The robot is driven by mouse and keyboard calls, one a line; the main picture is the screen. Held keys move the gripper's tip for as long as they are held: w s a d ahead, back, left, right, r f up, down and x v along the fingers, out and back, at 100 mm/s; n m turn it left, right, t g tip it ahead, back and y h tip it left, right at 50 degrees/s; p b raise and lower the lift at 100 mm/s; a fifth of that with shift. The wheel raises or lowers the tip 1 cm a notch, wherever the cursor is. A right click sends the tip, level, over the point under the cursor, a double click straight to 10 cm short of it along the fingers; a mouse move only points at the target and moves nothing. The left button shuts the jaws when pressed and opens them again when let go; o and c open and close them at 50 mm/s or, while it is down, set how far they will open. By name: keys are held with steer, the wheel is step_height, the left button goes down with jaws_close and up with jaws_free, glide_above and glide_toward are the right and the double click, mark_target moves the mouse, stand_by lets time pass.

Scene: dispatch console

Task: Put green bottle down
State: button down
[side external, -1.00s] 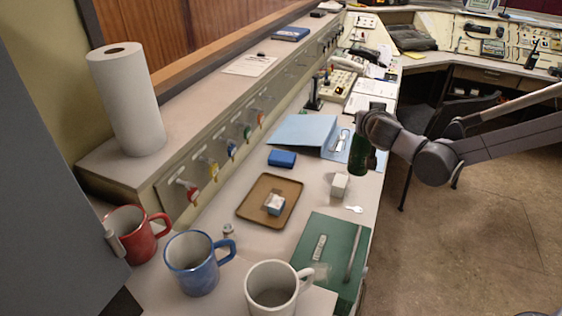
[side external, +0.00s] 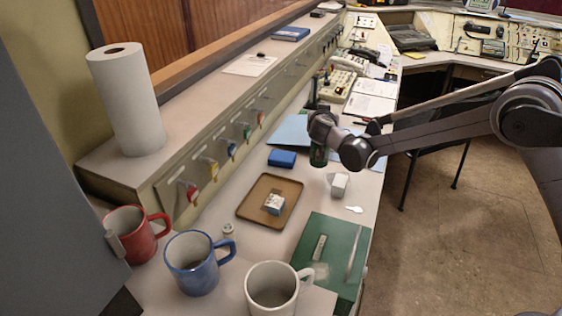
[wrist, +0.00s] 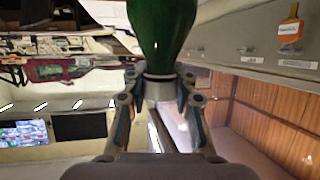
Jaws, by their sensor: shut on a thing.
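The green bottle (wrist: 163,30) is between the fingers of my gripper (wrist: 160,95) in the wrist view, and the fingers are shut on it. In the side external view my gripper (side external: 319,140) is over the desk, with the dark green bottle (side external: 318,157) hanging just below it. The bottle is above or near the blue folder's front edge, behind the small white box. I cannot tell whether its lower end touches the desk.
A brown tray (side external: 250,212) holds a small box (side external: 274,204). A green case (side external: 313,240) and mugs (side external: 192,262) stand nearer. A blue folder (side external: 288,131) lies behind.

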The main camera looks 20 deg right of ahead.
steer(key=shift+w+a+f, duration=0.35)
steer(key=shift+a+f, duration=0.3)
steer(key=shift+a, duration=0.15)
steer(key=shift+f, duration=1.9)
steer(key=c, duration=1.1)
jaws_free()
steer(key=shift+f, duration=0.15)
steer(key=shift+o, duration=0.2)
